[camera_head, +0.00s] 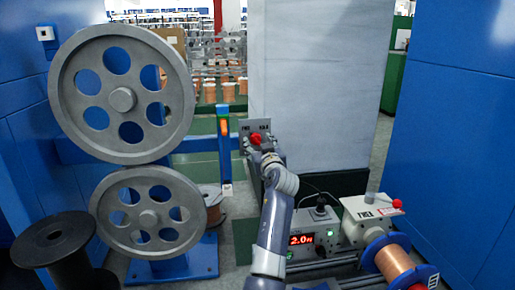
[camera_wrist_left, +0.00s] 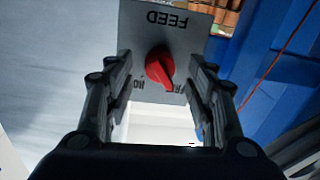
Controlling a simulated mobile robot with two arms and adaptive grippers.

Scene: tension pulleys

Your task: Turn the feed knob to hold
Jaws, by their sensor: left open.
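The feed knob (camera_head: 256,138) is red and sits on a grey plate (camera_head: 243,127) on a post, near the middle of the head view. In the wrist view the knob (camera_wrist_left: 158,68) is near the centre, and the plate (camera_wrist_left: 193,42) reads FEED upside down. The knob's pointed end faces down and right there, towards the FREE label; the partly hidden HOLD label (camera_wrist_left: 138,84) is at lower left. My left gripper (camera_wrist_left: 165,88) is open, its fingers either side of the knob with gaps visible. In the head view the gripper (camera_head: 262,152) is just before the plate.
Two large grey pulleys (camera_head: 122,99) stand at left on a blue frame. A black spool (camera_head: 55,238) is at lower left. A control box reading 2.0 (camera_head: 301,240), another box with a red lever (camera_head: 368,212) and a copper wire spool (camera_head: 394,262) are at lower right.

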